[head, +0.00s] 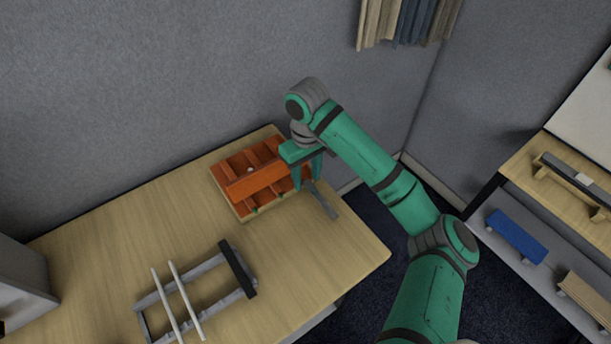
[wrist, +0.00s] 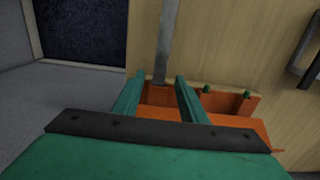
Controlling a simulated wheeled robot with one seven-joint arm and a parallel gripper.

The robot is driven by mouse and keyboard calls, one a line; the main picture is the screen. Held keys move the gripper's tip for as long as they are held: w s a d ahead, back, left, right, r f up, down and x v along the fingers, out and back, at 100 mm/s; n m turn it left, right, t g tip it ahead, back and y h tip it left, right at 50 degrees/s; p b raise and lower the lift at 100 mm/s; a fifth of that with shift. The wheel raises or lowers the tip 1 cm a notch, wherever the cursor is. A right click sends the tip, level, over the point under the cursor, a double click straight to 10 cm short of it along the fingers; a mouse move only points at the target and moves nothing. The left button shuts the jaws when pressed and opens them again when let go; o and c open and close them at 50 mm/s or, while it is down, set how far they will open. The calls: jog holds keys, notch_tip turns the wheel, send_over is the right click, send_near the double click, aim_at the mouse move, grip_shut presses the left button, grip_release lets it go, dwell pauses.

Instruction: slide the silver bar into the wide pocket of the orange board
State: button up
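The orange board (head: 254,186) lies on the table by the wall, with several pockets between raised dividers. The silver bar (head: 322,202) extends from beneath my gripper toward the lower right, past the board's edge. In the wrist view the bar (wrist: 166,40) runs up from the mouth of one pocket of the orange board (wrist: 240,122). My gripper (head: 310,172) is at the board's right end. In the wrist view its green fingers (wrist: 159,78) stand apart on both sides of the bar's end, with gaps beside it. How deep the bar sits is hidden.
A grey rack (head: 206,293) with two pale rods (head: 180,300) stands at the table's front. A grey box (head: 22,275) is at the left. Shelves with a blue block (head: 516,236) stand at the right, across a gap. The table's middle is clear.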

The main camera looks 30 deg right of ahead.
aim_at(307, 183)
notch_tip(307, 183, up, 11)
dwell(0.7)
jog(key=shift+w+f, duration=0.1)
jog(key=shift+w, duration=0.05)
